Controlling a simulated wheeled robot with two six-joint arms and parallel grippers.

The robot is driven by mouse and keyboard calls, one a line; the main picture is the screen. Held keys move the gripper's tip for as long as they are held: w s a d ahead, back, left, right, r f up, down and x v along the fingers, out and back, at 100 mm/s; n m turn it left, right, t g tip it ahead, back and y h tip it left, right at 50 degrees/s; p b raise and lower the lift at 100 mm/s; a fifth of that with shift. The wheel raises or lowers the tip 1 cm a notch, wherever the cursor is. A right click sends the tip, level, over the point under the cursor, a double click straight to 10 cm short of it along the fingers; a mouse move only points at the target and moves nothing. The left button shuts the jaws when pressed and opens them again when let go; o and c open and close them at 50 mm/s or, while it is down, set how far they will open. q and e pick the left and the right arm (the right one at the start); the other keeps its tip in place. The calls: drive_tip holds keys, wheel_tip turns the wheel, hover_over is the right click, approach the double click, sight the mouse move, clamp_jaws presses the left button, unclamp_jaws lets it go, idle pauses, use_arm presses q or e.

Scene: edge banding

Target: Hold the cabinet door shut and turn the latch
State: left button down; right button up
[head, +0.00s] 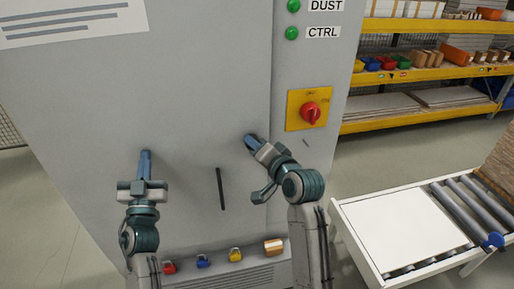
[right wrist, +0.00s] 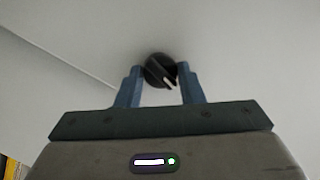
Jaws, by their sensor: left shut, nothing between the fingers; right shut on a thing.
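The grey cabinet door (head: 190,90) looks closed, with its right seam running down beside the control strip. A black vertical handle (head: 221,188) is on the door between my grippers. My left gripper (head: 146,153) is shut and empty, its fingertips at the door's face left of the handle; I cannot tell if they press on it. My right gripper (head: 250,138) is at the door near the seam. In the right wrist view its fingers are on both sides of the round black latch knob (right wrist: 158,72), which has a pale pointer mark. In the head view the gripper hides the latch.
A red rotary switch (head: 311,112) on a yellow plate is right of my right gripper. Below the door, a ledge holds several padlocks and a small box (head: 273,246). A roller table with a white panel (head: 400,232) stands at right, shelves (head: 430,73) behind.

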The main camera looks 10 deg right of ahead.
drive_tip(key=shift+r+n+h, duration=0.3)
drive_tip(key=shift+r+n, duration=0.1)
drive_tip(key=shift+n, duration=0.2)
drive_tip(key=o, duration=1)
drive_tip(key=shift+f, duration=0.15)
drive_tip(key=v, duration=1.2)
drive_tip(key=shift+s, duration=0.15)
